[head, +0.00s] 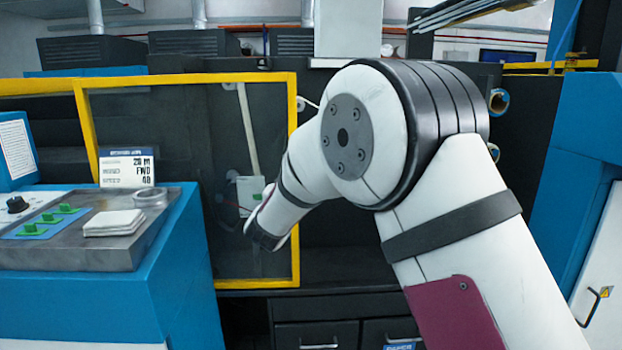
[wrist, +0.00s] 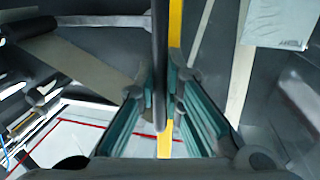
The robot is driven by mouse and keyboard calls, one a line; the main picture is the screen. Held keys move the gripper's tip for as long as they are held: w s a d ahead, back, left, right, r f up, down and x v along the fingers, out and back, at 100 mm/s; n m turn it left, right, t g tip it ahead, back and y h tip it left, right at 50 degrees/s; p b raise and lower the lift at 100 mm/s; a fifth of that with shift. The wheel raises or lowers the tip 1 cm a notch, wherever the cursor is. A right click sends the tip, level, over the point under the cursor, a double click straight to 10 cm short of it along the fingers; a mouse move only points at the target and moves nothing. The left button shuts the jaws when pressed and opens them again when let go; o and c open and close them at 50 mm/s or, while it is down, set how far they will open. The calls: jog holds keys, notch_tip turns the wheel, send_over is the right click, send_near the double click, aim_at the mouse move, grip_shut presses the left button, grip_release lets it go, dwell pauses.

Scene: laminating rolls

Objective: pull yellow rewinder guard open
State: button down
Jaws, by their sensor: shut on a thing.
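The yellow rewinder guard (head: 185,79) is a yellow-framed clear panel in the left half of the head view. Its right upright stands just right of my wrist, and dark machine space shows to the right of it. In the wrist view, a yellow frame strip (wrist: 175,25) runs vertically behind a dark upright bar (wrist: 160,60). My gripper (wrist: 160,95) has its teal-padded fingers on both sides of this bar and is shut on it; the bar appears to be the guard's handle. In the head view the fingertips are hidden.
A blue console (head: 85,290) with a grey top, green switches and a small display sign (head: 127,167) stands at left. A blue cabinet (head: 575,180) stands at right. Dark drawers (head: 315,335) sit below the guard. A red floor line (wrist: 90,122) shows in the wrist view.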

jog(key=shift+a, duration=0.3)
jog(key=c, duration=1.7)
grip_release()
jog(key=shift+s, duration=0.1)
jog(key=s, duration=0.4)
jog(key=s+a, duration=0.1)
jog(key=s, duration=0.2)
jog(key=s+a, duration=0.1)
jog(key=s, duration=0.3)
jog(key=shift+s, duration=0.3)
jog(key=shift+d, duration=0.1)
